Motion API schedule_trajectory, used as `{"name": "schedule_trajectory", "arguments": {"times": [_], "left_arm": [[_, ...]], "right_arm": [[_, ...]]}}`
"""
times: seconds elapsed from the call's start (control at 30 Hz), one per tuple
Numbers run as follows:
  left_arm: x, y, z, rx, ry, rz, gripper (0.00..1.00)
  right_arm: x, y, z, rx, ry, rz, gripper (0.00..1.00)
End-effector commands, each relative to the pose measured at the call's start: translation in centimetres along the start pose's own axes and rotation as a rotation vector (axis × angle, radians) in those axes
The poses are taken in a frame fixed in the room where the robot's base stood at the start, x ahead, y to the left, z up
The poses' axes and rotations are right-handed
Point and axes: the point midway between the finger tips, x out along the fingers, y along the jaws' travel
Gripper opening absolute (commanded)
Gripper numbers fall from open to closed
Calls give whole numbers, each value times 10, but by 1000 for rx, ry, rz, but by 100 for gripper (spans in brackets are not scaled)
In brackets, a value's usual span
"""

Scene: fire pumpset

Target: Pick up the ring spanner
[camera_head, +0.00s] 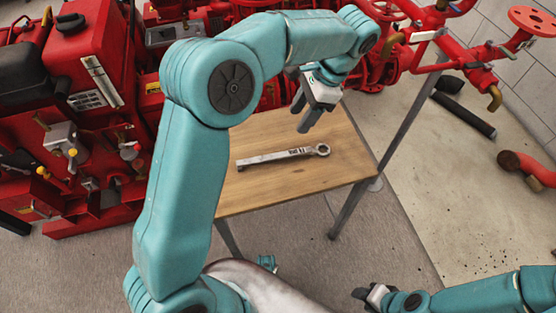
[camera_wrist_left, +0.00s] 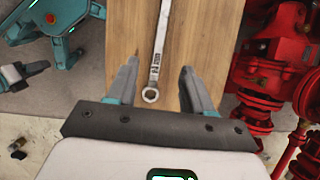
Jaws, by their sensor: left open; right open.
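The ring spanner (camera_head: 284,156) lies flat on a small wooden table (camera_head: 300,183), its ring end toward the right in the head view. My left gripper (camera_head: 304,116) is above the table, behind the spanner in the head view. In the left wrist view the spanner (camera_wrist_left: 157,50) runs up the picture, and its ring end shows between the two spread fingers of my left gripper (camera_wrist_left: 158,82). That gripper is open and empty, apart from the spanner. My right gripper (camera_head: 366,296) is low at the bottom of the head view, away from the table, and is open.
A red pump set (camera_head: 80,110) stands close behind and left of the table. Red pipework (camera_head: 440,40) is behind it. A black pipe (camera_head: 463,114) and a red pipe piece (camera_head: 527,169) lie on the floor at right. The tabletop around the spanner is clear.

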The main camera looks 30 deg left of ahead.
Motion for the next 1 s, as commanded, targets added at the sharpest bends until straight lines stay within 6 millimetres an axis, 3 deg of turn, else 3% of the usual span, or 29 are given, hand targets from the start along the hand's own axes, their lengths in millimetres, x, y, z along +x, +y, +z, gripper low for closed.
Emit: {"name": "schedule_trajectory", "arguments": {"times": [0.03, 0.3, 0.57, 0.83, 1.0], "left_arm": [[16, 0, -1, 1, -5, 3, 51], [78, -2, -2, 3, -2, 1, 51], [102, -2, -1, 1, 1, 0, 51], [144, 0, 4, 0, 0, 2, 51], [152, 1, 5, -1, 2, 2, 51]], "right_arm": [[9, 3, 0, 0, 0, 0, 43], [30, 11, -1, 0, 0, 0, 43], [36, 13, -1, 0, 0, 0, 43], [56, 20, -1, 0, 0, 0, 43], [58, 21, -1, 0, 0, 0, 43]]}}
